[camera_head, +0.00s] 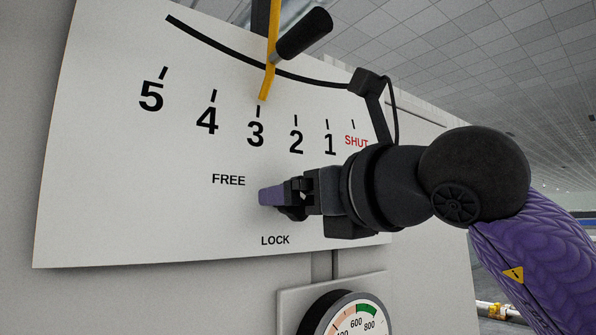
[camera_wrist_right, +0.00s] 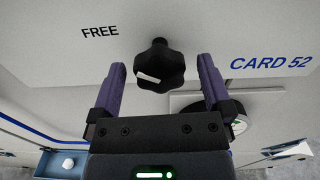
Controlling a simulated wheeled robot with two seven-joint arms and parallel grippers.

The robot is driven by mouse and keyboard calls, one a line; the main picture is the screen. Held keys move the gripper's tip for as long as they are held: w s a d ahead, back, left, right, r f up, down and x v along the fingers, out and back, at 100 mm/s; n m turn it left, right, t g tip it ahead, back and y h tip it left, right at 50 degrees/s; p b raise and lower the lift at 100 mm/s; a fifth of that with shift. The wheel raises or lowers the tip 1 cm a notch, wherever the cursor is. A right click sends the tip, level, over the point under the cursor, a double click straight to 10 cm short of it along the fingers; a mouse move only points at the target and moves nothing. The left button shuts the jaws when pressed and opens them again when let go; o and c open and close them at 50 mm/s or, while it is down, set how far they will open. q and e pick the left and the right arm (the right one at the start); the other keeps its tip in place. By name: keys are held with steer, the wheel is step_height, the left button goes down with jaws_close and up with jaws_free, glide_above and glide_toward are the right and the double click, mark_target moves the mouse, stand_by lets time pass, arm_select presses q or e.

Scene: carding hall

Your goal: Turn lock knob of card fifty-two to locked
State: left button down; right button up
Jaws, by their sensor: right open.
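The lock knob (camera_wrist_right: 160,66) is black and lobed, with a white mark on its lower left, in the right wrist view. The FREE label (camera_wrist_right: 100,31) is up and left of it; CARD 52 (camera_wrist_right: 271,63) is printed to the right. My right gripper (camera_wrist_right: 162,64) is open, one purple finger each side of the knob, gaps showing; I cannot tell how deep they reach. In the head view my right gripper (camera_head: 268,196) is at the panel between FREE (camera_head: 229,180) and LOCK (camera_head: 275,240), hiding the knob. My left gripper is not in view.
A yellow lever (camera_head: 270,70) with a black handle (camera_head: 303,34) stands at 3 on the scale above my gripper. A round gauge (camera_head: 347,315) sits below the panel (camera_head: 90,200). A blue box (camera_wrist_right: 62,164) shows low left in the wrist view.

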steer(key=shift+w+a, duration=0.4)
steer(key=shift+w, duration=0.15)
steer(key=c, duration=1.2)
steer(key=shift+c, duration=0.2)
steer(key=n+b, duration=0.1)
steer(key=n, duration=0.3)
steer(key=shift+n, duration=0.4)
steer(key=n, duration=0.6)
steer(key=shift+s, duration=0.1)
steer(key=n, duration=0.6)
steer(key=shift+f+n, duration=0.1)
steer(key=shift+n, duration=0.3)
steer(key=n, duration=0.6)
steer(key=shift+f+p, duration=0.15)
steer(key=shift+p, duration=0.25)
steer(key=shift+a+f+n, duration=0.1)
steer(key=shift+n, duration=0.2)
